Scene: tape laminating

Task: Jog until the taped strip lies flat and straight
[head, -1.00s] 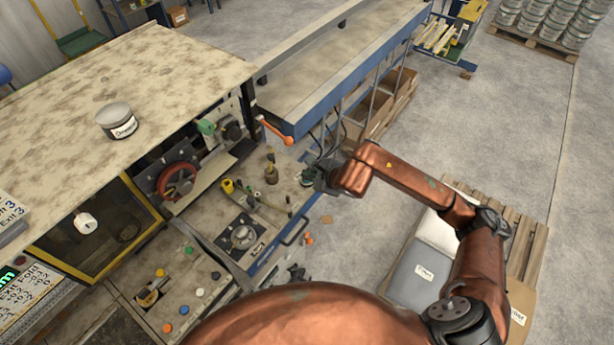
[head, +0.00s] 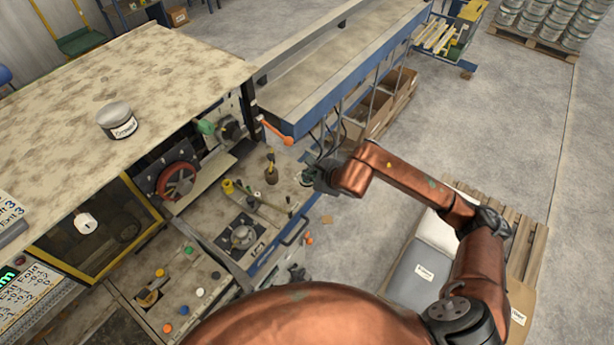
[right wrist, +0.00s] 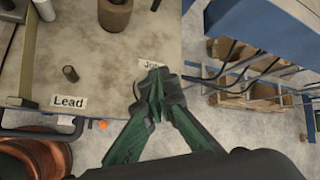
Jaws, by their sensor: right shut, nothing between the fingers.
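My right gripper (head: 308,178) is at the right edge of the machine's control deck (head: 215,215). In the right wrist view the closed green fingers (right wrist: 156,88) are over the deck edge, just below a label that seems to read "Jog" (right wrist: 150,64). The fingers hide whatever control is there; I cannot tell whether they touch it. A red-rimmed wheel (head: 176,181) stands in the machine opening beside a pale flat band (head: 205,180). I cannot make out tape on that band or whether it is the strip. My left gripper is not in view.
A "Lead" label (right wrist: 68,102) and a short dark peg (right wrist: 70,73) lie left of the fingers. An orange-handled lever (head: 275,130) and the blue-framed long table (head: 330,75) are close behind the right gripper.

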